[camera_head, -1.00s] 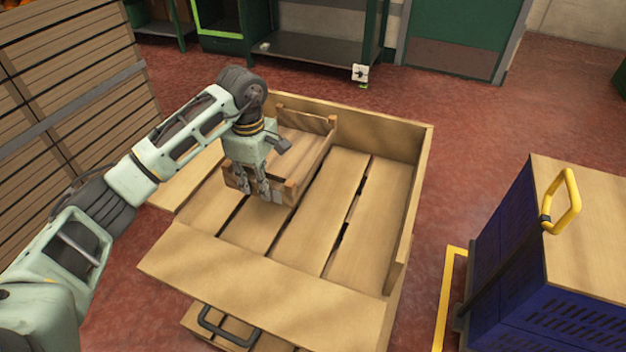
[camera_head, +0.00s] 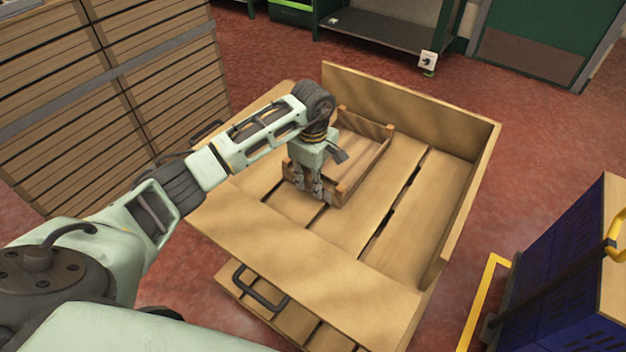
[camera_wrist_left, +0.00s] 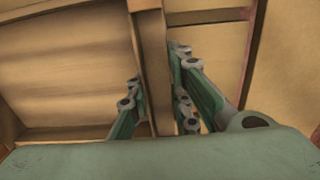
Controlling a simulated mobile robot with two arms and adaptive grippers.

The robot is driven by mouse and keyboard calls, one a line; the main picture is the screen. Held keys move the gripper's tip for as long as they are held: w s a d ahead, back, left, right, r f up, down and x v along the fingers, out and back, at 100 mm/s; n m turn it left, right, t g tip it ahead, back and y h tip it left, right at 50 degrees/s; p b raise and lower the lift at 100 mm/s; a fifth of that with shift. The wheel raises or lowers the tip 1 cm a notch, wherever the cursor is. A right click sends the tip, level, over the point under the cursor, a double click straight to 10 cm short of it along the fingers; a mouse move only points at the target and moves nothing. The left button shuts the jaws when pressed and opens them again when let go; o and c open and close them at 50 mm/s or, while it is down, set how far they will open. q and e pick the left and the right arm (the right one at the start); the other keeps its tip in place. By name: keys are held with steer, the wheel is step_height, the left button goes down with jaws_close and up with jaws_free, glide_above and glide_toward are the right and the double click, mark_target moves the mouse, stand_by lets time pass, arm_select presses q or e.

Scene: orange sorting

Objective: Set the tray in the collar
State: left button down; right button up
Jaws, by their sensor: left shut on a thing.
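The tray (camera_head: 360,150) is a small open wooden box with raised walls. It is within the outline of the collar (camera_head: 412,106), a large wooden frame with a slatted floor, towards its back left. I cannot tell whether the tray touches the slats. My left gripper (camera_head: 310,192) points down and is shut on the tray's near wall. In the left wrist view the gripper's fingers (camera_wrist_left: 158,95) stand on either side of that wall, with the tray's inside (camera_wrist_left: 65,75) to the left. The tray looks empty. My right gripper is not in view.
A slatted wooden stack (camera_head: 110,90) stands at the left. A blue crate (camera_head: 560,270) with a yellow handle stands at the right, beside a yellow floor line (camera_head: 484,300). A black handle (camera_head: 260,290) is below the collar's front board. Green shelving stands behind.

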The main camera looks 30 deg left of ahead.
arm_select(q)
steer(key=c, duration=1.6)
jaws_free()
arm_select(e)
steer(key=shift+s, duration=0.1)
arm_select(q)
steer(key=shift+r, duration=0.3)
step_height(320, 180, up, 12)
steer(key=shift+f+p, duration=0.25)
steer(key=shift+p, duration=0.35)
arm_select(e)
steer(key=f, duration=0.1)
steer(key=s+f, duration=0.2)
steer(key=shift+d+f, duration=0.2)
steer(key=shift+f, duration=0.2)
arm_select(q)
steer(key=shift+d, duration=0.1)
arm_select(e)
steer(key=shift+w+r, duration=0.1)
